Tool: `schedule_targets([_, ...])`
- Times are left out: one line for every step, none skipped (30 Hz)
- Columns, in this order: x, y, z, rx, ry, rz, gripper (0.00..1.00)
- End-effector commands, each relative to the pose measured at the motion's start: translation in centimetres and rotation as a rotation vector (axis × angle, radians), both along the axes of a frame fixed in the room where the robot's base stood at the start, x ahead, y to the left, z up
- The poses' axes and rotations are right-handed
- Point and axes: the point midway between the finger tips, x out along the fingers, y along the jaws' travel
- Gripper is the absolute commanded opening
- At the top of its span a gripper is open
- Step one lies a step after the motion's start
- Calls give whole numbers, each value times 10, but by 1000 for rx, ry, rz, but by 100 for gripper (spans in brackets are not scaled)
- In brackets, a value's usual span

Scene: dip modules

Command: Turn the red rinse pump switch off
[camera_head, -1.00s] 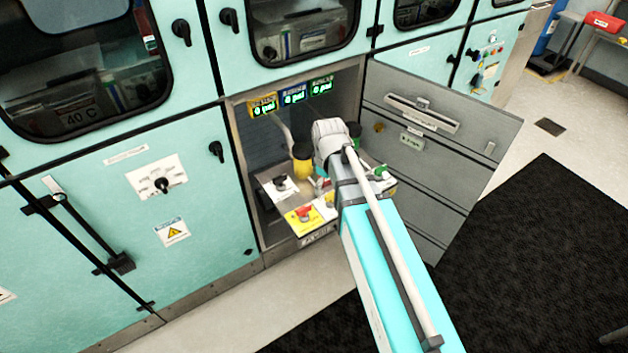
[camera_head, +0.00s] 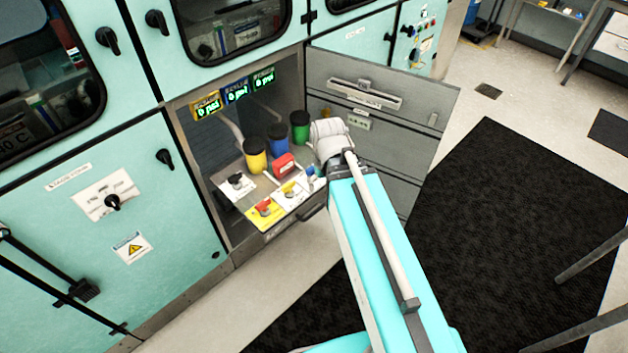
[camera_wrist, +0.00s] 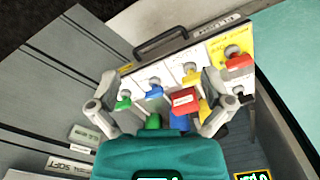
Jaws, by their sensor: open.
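A red switch knob (camera_head: 264,208) sits on a yellow plate at the front left of the pull-out panel. In the wrist view the red knob (camera_wrist: 237,62) is at the upper right, outside and beyond my right finger. I cannot read its label. A yellow knob (camera_wrist: 190,74), a blue knob (camera_wrist: 154,84) and a green knob (camera_wrist: 124,98) sit in line with it on white plates. My gripper (camera_wrist: 160,84) is open, with its fingers spread over the panel and apart from the red knob. In the head view my wrist hides the gripper.
A red labelled block (camera_head: 284,166) stands behind the knobs. Yellow (camera_head: 255,155), blue (camera_head: 278,140) and green (camera_head: 300,126) canisters with black lids stand further back. A black knob (camera_head: 236,179) is left of the red one. The open grey door (camera_head: 400,100) stands close right of my wrist.

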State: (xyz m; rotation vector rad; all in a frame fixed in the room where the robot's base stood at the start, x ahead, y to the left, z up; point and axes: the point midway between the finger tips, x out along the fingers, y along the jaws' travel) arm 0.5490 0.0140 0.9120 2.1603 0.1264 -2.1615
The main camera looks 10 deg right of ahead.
Motion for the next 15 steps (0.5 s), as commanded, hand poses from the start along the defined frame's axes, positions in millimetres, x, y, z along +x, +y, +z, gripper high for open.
schedule_targets([-4,-4,1,0,0,-28,100])
schedule_targets([-6,-6,1,0,0,-44,100])
schedule_targets([-7,-8,1,0,0,-62,100])
schedule_targets([-8,-9,1,0,0,-73,100])
schedule_targets([-9,-10,1,0,0,-84,100])
schedule_targets([-10,-11,1,0,0,-96,100])
schedule_targets([-10,-12,1,0,0,-102,100])
schedule_targets([-11,-13,1,0,0,-108,100])
schedule_targets([-11,-13,1,0,0,-113,100])
schedule_targets([-11,-14,1,0,0,-116,100])
schedule_targets([-11,-14,1,0,0,-118,100])
schedule_targets([-11,-14,1,0,0,-120,100])
schedule_targets([-11,-14,1,0,0,-120,100])
schedule_targets([-11,-14,1,0,0,-120,100])
schedule_targets([-11,-14,1,0,0,-119,100])
